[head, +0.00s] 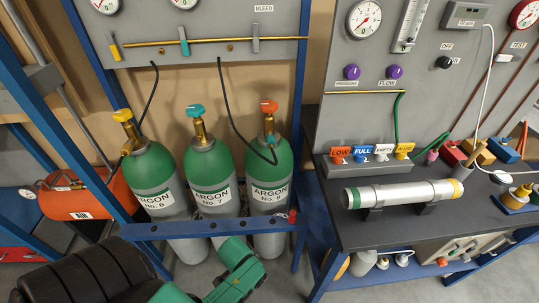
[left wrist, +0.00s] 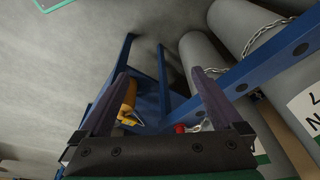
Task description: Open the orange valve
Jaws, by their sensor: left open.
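The orange valve (head: 269,106) sits on top of the green and grey cylinder labelled Argon No. 8 (head: 269,185), the rightmost of three in the head view. My left arm comes in from the bottom left of the head view, low in front of the cylinders, with its fingers not clearly seen there. In the left wrist view my left gripper (left wrist: 163,88) is open, with nothing between its fingers. It is apart from the orange valve, which is not seen in the left wrist view. My right gripper is not in view.
Argon No. 6 has a yellow valve (head: 123,115) and No. 7 a teal valve (head: 195,110). A blue rail (head: 170,229) crosses before the cylinders. Black hoses hang above. A dark bench (head: 400,228) with a silver tube (head: 403,194) stands right. An orange tank (head: 90,195) lies left.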

